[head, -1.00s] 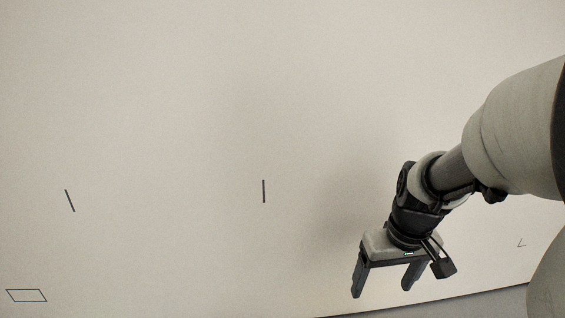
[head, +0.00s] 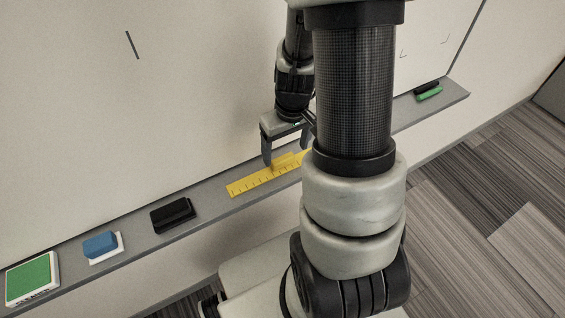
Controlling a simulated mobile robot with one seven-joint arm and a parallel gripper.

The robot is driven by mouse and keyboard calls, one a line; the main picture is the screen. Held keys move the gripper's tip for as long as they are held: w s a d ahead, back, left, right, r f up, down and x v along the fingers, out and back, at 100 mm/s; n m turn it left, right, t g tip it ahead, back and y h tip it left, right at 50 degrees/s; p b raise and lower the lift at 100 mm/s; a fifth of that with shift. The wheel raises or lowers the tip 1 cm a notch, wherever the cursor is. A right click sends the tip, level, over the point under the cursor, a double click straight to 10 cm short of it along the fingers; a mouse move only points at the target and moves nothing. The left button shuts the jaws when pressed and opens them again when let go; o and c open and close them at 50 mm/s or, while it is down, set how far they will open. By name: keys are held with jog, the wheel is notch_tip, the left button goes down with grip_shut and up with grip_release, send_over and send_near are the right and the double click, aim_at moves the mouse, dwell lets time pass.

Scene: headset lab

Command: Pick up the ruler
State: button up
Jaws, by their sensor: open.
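The yellow ruler (head: 247,184) lies on the grey ledge (head: 213,199) below the whiteboard, with a raised yellow grip along it. Its right end is hidden behind my arm. My gripper (head: 285,156) is open and empty, pointing down over the ruler's right part. Its left finger shows close to the ruler's raised grip; I cannot tell whether they touch. The right finger is partly hidden by my arm.
On the ledge left of the ruler are a black eraser (head: 173,215), a blue eraser (head: 101,245) and a green-and-white cleaner box (head: 33,279). A black-and-green item (head: 428,92) lies at the ledge's right end. The whiteboard (head: 130,110) rises behind.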

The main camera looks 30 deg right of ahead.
aim_at(284, 160)
jog(key=f, duration=0.4)
jog(key=shift+w+a+f, duration=0.1)
jog(key=shift+w+f, duration=0.15)
jog(key=shift+w, duration=0.05)
jog(key=shift+c, duration=0.6)
jog(key=c, duration=1.1)
jog(key=shift+o, duration=0.2)
jog(key=shift+r, duration=0.15)
notch_tip(284, 160, up, 10)
jog(key=p, duration=0.1)
